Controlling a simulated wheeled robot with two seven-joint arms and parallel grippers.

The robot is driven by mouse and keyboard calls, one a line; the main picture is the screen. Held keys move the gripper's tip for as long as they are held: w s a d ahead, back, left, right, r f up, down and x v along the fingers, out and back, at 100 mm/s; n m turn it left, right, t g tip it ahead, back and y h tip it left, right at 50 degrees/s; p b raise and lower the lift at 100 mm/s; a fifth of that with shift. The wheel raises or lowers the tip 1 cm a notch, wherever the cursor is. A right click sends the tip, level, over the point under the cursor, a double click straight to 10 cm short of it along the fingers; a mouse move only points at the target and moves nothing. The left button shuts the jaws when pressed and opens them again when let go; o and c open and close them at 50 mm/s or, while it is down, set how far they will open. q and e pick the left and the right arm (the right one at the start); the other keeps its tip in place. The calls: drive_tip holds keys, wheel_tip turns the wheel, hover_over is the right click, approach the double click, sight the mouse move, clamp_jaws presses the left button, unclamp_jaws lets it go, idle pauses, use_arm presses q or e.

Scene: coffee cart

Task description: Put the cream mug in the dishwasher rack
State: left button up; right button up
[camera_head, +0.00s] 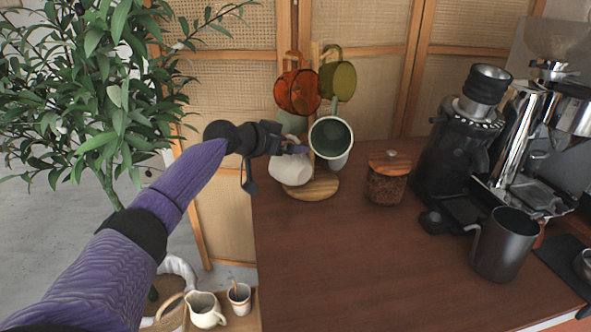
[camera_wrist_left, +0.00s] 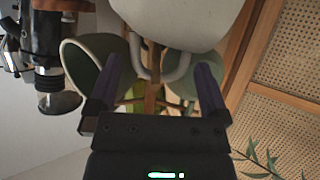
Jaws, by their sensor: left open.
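The cream mug (camera_head: 291,170) hangs tilted low on the left side of a wooden mug tree (camera_head: 322,188). My left gripper (camera_head: 293,148) is open at the top of this mug. In the left wrist view the cream mug (camera_wrist_left: 185,18) fills the top edge, and its handle loop hangs toward the space between the open fingers (camera_wrist_left: 156,78). I cannot tell whether the fingers touch it. My right gripper is not in view. No dishwasher rack shows in either view.
A green mug (camera_head: 331,137), an amber mug (camera_head: 296,92) and an olive mug (camera_head: 338,81) crowd the tree near my gripper. A lidded jar (camera_head: 387,178), a grinder (camera_head: 458,140) and a dark pitcher (camera_head: 503,245) stand to the right. The front counter (camera_head: 350,265) is clear.

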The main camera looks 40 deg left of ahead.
use_arm(q)
drive_tip(key=shift+w+d+f, duration=0.1)
drive_tip(key=shift+w+f, duration=0.1)
drive_tip(key=shift+w, duration=0.2)
drive_tip(key=shift+r, duration=0.1)
clamp_jaws()
